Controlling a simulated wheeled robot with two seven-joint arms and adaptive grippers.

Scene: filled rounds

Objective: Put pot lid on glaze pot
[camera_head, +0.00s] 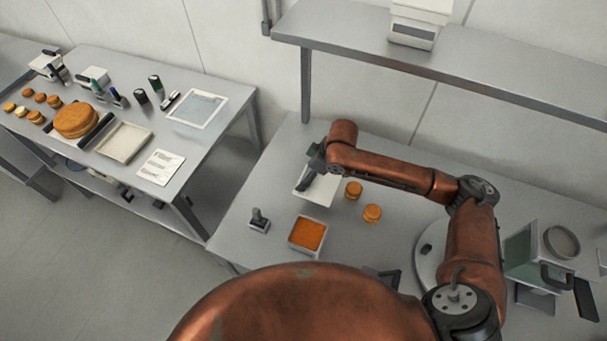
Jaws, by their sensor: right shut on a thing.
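The glaze pot (290,246) is a square, pale-walled container on the middle table. It is open at the top and full of orange glaze. My right gripper (304,186) is dark and reaches in from the right on a copper arm. It is shut on the pot lid (322,193), a flat, pale square piece behind the pot. The gripper hides part of the lid, and I cannot tell how high it is above the table. My left gripper is not in view.
Two orange-brown rounds (353,190) (372,213) stand right of the lid. A small pale block with a dark knob (258,221) stands left of the pot. A green-sided appliance (521,250) is at the right. A shelf (440,52) overhangs the back. The left table (215,143) is crowded.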

